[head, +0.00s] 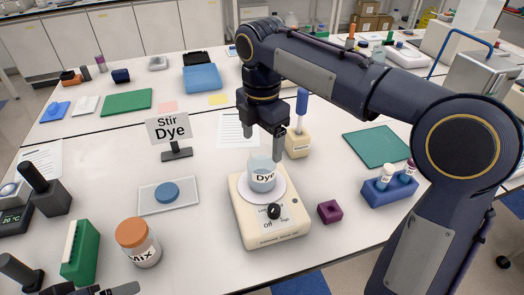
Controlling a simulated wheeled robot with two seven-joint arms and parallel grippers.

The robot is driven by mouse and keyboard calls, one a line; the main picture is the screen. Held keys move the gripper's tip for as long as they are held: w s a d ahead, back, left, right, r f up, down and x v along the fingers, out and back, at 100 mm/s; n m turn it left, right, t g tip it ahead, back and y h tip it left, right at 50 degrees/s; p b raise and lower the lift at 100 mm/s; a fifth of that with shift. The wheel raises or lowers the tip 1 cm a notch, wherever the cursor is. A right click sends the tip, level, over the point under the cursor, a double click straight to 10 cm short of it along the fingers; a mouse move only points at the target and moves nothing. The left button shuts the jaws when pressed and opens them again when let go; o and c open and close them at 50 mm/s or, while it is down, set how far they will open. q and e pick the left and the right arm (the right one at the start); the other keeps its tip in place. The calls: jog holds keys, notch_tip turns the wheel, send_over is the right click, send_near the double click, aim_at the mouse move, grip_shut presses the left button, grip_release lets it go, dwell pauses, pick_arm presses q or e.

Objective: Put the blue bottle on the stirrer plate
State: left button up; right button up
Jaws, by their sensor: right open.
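The bottle labelled "Dye" (262,174), clear with pale blue contents, stands upright on the round white top of the cream stirrer plate (276,232). My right gripper (262,130) is open just above and behind the bottle. Its fingers are apart, with nothing between them, and they look clear of the bottle. The stirrer's black knob (274,211) faces the front. A part of my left gripper (104,289) shows at the bottom left edge, mostly cut off.
A "Stir Dye" sign (168,129) stands behind left. An orange-capped "Mix" jar (138,243) is front left. A purple block (329,211) and a blue tube rack (390,191) are right. A blue-handled tool in a cream holder (298,143) stands close behind my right gripper.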

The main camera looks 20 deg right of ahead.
notch_tip(320, 180, up, 6)
jog(key=s+d+f+m+t+y, duration=0.2)
jog(key=s+d+f+m, duration=0.1)
jog(key=s+d+m, duration=0.55)
jog(key=s+a+f+m+t+y, duration=0.1)
jog(key=s+f+m+t, duration=0.2)
jog(key=s+f+m, duration=0.9)
jog(key=s+m+p, duration=0.1)
jog(key=m, duration=0.3)
jog(key=shift+s+t+y, duration=0.3)
jog(key=shift+y, duration=0.1)
jog(key=shift+f, duration=0.1)
dwell(0.4)
